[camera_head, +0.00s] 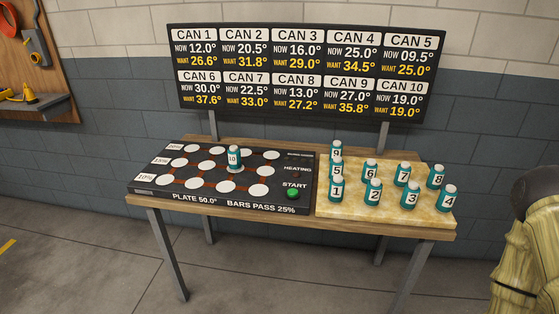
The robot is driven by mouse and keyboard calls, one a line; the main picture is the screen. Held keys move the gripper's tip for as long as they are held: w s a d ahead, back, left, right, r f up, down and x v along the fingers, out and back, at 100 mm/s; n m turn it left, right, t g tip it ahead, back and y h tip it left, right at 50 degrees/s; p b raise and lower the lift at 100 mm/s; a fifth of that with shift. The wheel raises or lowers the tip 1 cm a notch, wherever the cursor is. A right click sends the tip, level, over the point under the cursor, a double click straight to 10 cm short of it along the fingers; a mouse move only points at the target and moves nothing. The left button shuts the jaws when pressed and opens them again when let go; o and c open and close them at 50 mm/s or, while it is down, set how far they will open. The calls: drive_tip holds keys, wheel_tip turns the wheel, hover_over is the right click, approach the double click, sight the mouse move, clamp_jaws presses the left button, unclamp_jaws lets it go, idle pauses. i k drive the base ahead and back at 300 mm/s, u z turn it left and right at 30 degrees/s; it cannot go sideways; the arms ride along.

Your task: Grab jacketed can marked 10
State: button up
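The can marked 10 (234,158) stands upright on the black heating plate (180,205), near the middle of its grid of white discs. It has a teal jacket, a white label and a pale cap. It stands alone there, with its label facing me. The sign (310,72) behind the table lists CAN 10 as NOW 19.0° and WANT 19.0°. My gripper is not in view.
Several similar numbered cans stand on the tan board (330,207) at the right of the table (300,222). A green START button (292,193) sits on the plate's right side. A ribbed yellowish shape (530,250) fills the right edge.

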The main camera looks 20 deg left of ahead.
sight(234, 153)
drive_tip(key=u, duration=0.05)
drive_tip(key=i, duration=0.55)
drive_tip(key=u, duration=1.3)
